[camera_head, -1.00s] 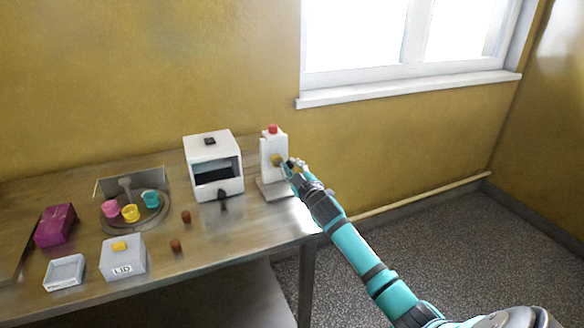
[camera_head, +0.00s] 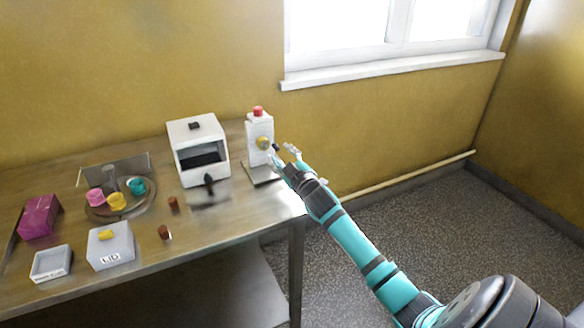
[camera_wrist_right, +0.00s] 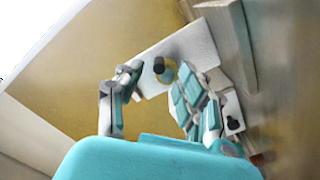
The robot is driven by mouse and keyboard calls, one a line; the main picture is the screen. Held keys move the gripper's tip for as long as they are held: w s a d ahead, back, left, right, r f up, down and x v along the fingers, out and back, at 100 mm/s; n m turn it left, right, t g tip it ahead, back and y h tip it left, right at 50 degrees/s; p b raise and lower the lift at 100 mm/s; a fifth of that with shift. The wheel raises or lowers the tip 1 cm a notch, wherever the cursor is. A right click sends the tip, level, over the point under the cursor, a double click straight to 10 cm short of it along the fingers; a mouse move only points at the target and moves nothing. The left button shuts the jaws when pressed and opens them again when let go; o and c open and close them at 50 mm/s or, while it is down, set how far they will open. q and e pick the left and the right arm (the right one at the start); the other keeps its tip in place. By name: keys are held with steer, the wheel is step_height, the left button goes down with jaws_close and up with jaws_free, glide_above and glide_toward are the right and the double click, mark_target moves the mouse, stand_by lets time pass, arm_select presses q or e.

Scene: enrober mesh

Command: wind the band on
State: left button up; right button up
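A white upright unit (camera_head: 258,131) with a red cap on top stands at the table's right end. My right gripper (camera_head: 284,153) is in front of the hub, fingers spread. In the right wrist view, the gripper (camera_wrist_right: 158,83) has the peg between and beyond its fingertips, with no clear contact. I cannot make out a band. My left gripper is out of view.
A white open-fronted box (camera_head: 198,146) with a dark lever stands left of the unit.

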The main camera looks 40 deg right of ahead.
steer(key=v, duration=0.8)
steer(key=shift+s, duration=0.2)
